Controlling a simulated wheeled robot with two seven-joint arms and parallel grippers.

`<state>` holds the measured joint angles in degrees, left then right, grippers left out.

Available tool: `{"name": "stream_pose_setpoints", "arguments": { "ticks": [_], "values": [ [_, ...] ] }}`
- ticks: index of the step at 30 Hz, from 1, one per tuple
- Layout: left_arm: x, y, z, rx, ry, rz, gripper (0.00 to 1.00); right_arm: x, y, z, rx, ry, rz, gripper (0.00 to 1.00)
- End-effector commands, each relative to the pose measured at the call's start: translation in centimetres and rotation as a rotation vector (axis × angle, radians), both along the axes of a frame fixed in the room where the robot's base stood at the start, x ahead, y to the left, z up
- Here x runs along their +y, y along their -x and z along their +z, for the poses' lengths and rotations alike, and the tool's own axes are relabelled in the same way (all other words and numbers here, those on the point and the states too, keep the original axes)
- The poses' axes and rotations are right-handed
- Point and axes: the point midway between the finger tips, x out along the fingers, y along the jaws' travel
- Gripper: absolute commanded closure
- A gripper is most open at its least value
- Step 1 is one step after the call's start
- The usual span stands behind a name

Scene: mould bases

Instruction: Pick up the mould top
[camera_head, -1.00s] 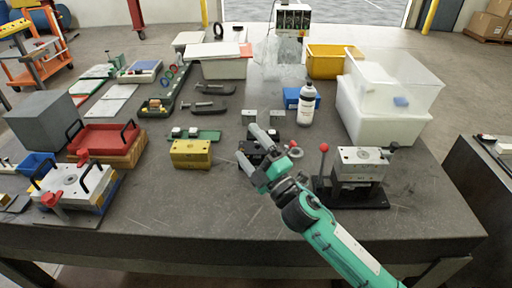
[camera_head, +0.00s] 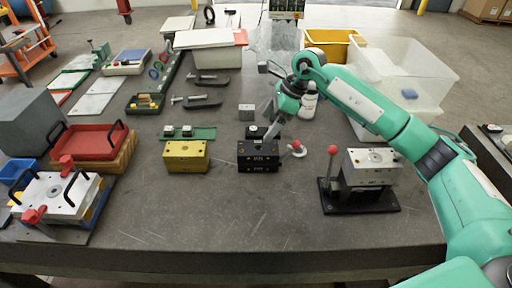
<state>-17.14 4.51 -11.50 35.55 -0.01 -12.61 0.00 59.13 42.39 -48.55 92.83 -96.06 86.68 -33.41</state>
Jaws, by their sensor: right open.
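My right gripper (camera_head: 268,102) is open and empty above the middle of the table, fingers spread; its lower finger reaches down to the back of a black block (camera_head: 258,164). I cannot tell whether it touches. The black block has light lettering on its front and looks like two stacked layers. A yellow block (camera_head: 186,165) of similar size sits to its left. A silver mould plate with black handles (camera_head: 63,192) lies at the front left. I cannot tell which piece is the mould top. My left gripper is not in view.
A toggle press with a red knob (camera_head: 372,162) stands right of the black block, below my right arm. A white bottle (camera_head: 309,100) is behind the gripper, close to it. Clear and yellow bins (camera_head: 335,44) stand at the back right. The table front is clear.

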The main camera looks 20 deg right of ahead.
Motion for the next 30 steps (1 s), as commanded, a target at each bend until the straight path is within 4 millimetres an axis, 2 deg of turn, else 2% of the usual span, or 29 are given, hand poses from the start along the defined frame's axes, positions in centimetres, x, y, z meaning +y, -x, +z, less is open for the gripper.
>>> {"name": "stream_pose_setpoints", "arguments": {
  "ticks": [2,5,18,23,30],
  "values": [
    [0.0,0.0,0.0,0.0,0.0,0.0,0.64,-1.7,-0.3,0.3,0.005,0.062,-0.005,0.11],
    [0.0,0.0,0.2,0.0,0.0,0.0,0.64,-2.3,-0.4,0.1,0.011,0.094,-0.006,0.11],
    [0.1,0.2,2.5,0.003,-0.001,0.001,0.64,0.5,-1.1,-6.6,0.012,0.093,-0.004,0.11],
    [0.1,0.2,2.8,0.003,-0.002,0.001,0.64,0.9,-1.2,-7.6,0.011,0.092,-0.005,0.11],
    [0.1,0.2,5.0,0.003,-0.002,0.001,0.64,1.9,-1.5,-9.6,0.013,0.092,-0.005,0.11]
  ]
}}
